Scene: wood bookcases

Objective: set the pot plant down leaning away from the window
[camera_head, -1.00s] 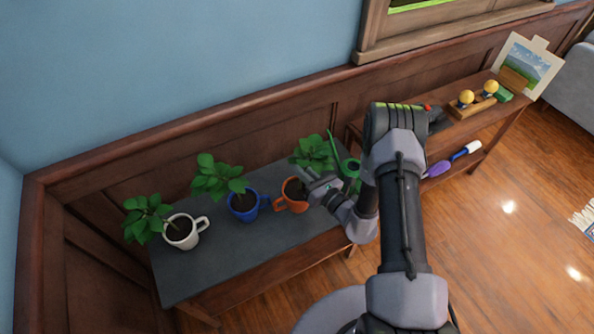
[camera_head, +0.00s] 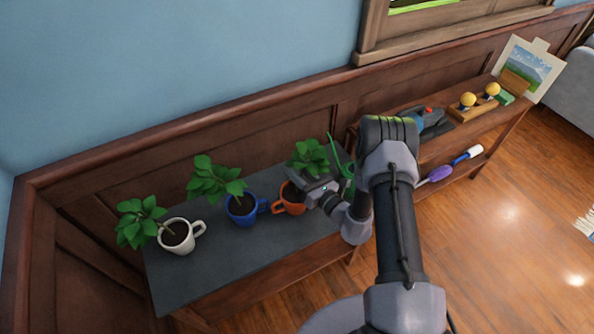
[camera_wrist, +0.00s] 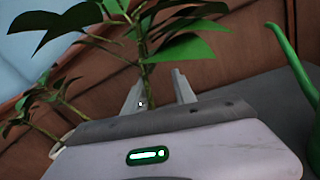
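Three potted plants stand in a row on a dark grey bench. The plant in the orange mug (camera_head: 290,198) is at the right; its leaves (camera_head: 310,155) sit up and to the right of the mug, toward the window's side. The blue mug plant (camera_head: 241,209) and white mug plant (camera_head: 178,238) have leaves offset to the left. My gripper (camera_head: 303,187) is at the orange mug plant, partly covering it. In the wrist view the two fingers (camera_wrist: 160,92) stand apart, with a leafy stem (camera_wrist: 146,68) showing between or just beyond them. The orange mug is hidden there.
A window frame (camera_head: 440,32) is on the wall at upper right. A green watering can (camera_head: 345,170) is close right of my gripper; its spout (camera_wrist: 291,60) shows in the wrist view. The right shelf (camera_head: 455,137) holds yellow-topped objects and a painting. Bare bench lies in front of the mugs.

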